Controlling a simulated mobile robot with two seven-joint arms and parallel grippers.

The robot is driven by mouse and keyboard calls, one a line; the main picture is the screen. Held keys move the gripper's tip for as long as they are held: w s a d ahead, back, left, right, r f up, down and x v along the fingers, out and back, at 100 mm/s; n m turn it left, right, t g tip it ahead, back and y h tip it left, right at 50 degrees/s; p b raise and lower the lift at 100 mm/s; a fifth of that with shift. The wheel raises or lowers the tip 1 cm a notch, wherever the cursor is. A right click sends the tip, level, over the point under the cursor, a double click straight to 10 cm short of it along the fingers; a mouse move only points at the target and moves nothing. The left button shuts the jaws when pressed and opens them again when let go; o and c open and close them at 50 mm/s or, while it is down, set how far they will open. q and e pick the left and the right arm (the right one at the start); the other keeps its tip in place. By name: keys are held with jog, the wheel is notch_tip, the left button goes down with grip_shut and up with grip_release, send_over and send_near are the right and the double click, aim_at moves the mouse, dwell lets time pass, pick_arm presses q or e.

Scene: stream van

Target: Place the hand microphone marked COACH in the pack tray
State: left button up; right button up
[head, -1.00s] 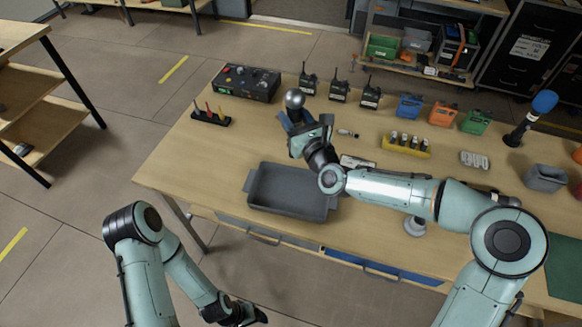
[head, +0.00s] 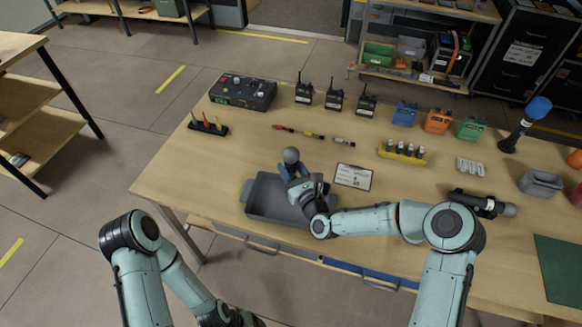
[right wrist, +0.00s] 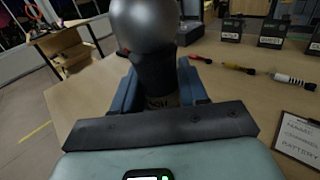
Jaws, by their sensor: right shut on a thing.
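My right gripper (head: 292,173) is shut on a hand microphone (head: 291,155) with a silver ball head and dark body. The microphone is held upright with its head up, over the back part of the grey pack tray (head: 262,198). In the right wrist view the microphone (right wrist: 148,25) stands between the blue fingers (right wrist: 158,92); the lettering on its body is mostly hidden, so I cannot read its mark. The bare tray floor shows at left; my right wrist hides part of the right side. My left gripper (head: 238,318) is low at the bottom edge, away from the table, its jaws unclear.
A clipboard card (head: 353,177) lies right of the tray. Behind are several small connectors (head: 313,135), a yellow battery holder (head: 402,153) and radios (head: 335,100). A blue-topped microphone (head: 538,108) stands at right. A dark cylindrical item (head: 482,204) lies near my right arm.

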jog(key=shift+r, duration=0.15)
jog(key=shift+f, duration=0.2)
jog(key=o, duration=1.2)
jog(key=shift+c, duration=0.2)
